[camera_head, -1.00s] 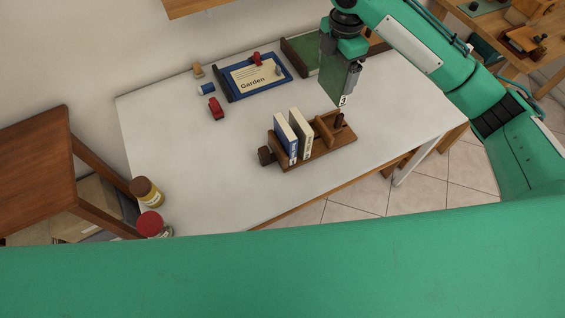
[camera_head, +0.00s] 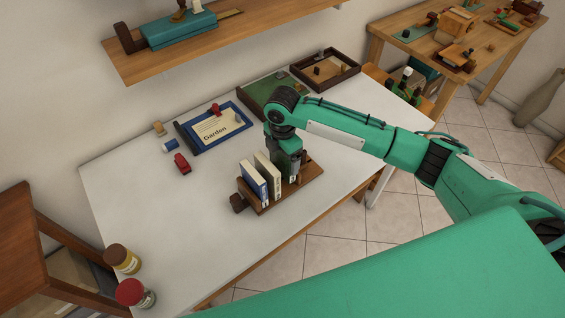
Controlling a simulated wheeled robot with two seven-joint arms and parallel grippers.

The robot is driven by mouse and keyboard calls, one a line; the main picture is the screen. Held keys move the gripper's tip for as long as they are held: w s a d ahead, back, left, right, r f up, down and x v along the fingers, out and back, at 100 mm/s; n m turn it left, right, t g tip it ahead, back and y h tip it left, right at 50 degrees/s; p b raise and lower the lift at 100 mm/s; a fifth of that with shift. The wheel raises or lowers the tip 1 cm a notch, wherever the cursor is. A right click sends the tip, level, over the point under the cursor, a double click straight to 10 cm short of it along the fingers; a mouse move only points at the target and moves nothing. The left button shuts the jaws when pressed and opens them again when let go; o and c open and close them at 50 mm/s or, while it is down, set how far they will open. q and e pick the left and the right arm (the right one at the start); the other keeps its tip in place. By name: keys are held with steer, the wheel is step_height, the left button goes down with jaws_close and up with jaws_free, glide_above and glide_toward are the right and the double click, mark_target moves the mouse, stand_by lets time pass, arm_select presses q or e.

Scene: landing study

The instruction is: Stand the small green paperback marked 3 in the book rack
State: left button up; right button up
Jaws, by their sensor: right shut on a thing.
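The wooden book rack (camera_head: 311,174) stands on the white table. A blue book (camera_head: 253,181) and a cream-spined book (camera_head: 268,177) stand upright in its left part. My right gripper (camera_head: 288,157) is over the right part of the rack, pointing down. It is shut on the green paperback (camera_head: 290,168), whose pale label faces the front. The paperback is upright, low in the rack beside the cream-spined book. I cannot tell if its lower edge touches the rack base. My left gripper is not in view.
A blue-framed Garden board (camera_head: 214,128), a red object (camera_head: 182,163) and a green tray (camera_head: 262,94) lie behind the rack. The table's left middle is clear.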

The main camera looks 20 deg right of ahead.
mark_target(282, 165)
step_height(282, 165, down, 3)
steer(key=shift+f, duration=0.55)
steer(key=shift+f, duration=0.1)
steer(key=o, duration=0.8)
step_height(282, 165, up, 12)
steer(key=shift+r+b, duration=0.15)
steer(key=shift+b, duration=0.55)
